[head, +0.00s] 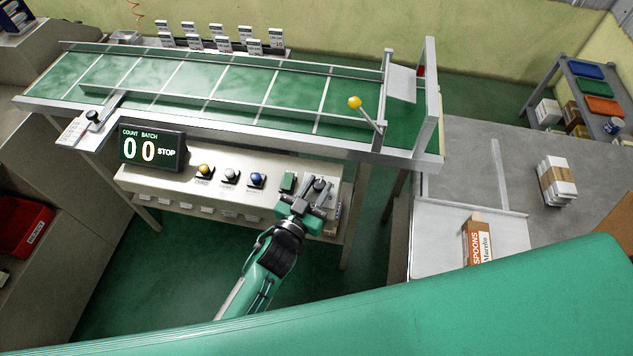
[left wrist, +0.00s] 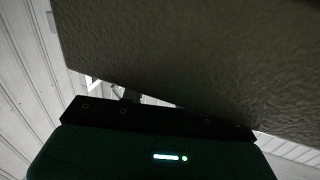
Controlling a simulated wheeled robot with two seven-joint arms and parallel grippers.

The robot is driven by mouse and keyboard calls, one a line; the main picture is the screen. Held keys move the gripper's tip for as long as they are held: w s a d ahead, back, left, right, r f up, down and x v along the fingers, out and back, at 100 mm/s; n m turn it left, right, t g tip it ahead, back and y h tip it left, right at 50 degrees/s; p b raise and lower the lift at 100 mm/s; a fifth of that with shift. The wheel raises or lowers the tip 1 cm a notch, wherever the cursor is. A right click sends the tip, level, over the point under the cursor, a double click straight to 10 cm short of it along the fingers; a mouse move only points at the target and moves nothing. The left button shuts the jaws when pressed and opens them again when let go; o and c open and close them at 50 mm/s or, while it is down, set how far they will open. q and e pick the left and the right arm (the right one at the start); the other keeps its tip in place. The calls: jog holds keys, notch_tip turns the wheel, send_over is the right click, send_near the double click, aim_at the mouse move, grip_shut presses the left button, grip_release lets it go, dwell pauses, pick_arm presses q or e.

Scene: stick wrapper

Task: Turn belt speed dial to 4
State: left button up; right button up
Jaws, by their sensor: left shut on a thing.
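The belt speed dial (head: 320,184) is a small dark knob at the right end of the beige control panel (head: 150,183), below the conveyor. My left gripper (head: 314,194) is at the dial with its fingers shut on it. The gripper body hides part of the dial, and its scale and pointed number cannot be read.
A display (head: 152,148) reads 0, 0 and STOP. Yellow (head: 204,169), white (head: 230,174) and blue (head: 256,179) knobs and a green switch (head: 288,181) sit left of the dial. The conveyor (head: 230,90) runs above. A spoons box (head: 478,240) stands at right.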

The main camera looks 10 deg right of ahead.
pick_arm(q)
jog(key=shift+w+r+m+g+h+p, duration=0.1)
jog(key=shift+r+m+g+h+p, duration=0.15)
jog(key=shift+m+g+h+p, duration=0.4)
jog(key=shift+a+f+m+g+h+p, duration=0.1)
jog(key=shift+m+g+h+p, duration=0.15)
jog(key=shift+m+g+h, duration=0.2)
jog(key=shift+a+f+m+g+h+p, duration=0.1)
jog(key=shift+m+g+h+p, duration=0.2)
jog(key=shift+g+h, duration=0.15)
jog(key=shift+d, duration=0.1)
jog(key=o, duration=0.9)
jog(key=shift+o, duration=0.2)
jog(key=b+v, duration=0.3)
jog(key=v, duration=1.1)
jog(key=shift+b, duration=0.4)
jog(key=shift+d, duration=0.1)
